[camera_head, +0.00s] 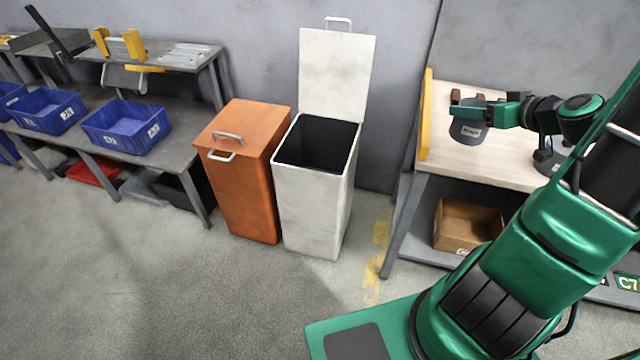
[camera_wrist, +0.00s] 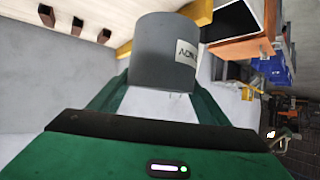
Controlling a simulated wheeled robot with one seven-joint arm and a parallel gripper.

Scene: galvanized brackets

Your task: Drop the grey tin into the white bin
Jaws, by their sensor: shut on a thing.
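The grey tin (camera_head: 466,131), with a pale label, is in my gripper (camera_head: 482,110) in the head view, over the wooden tabletop at the right. In the wrist view the tin (camera_wrist: 160,60) sits between the two green fingers, which are shut on it. The white bin (camera_head: 312,210) stands on the floor left of that table. Its lid (camera_head: 336,75) is raised against the wall and its dark inside shows from above. My gripper is to the right of the bin, apart from it. The bin's bottom inside is too dark to see.
A closed orange bin (camera_head: 243,185) stands close left of the white one. The wooden table (camera_head: 490,165) has a yellow side edge (camera_head: 426,115) and a cardboard box (camera_head: 467,226) below. A workbench with blue trays (camera_head: 127,126) is at left. The front floor is clear.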

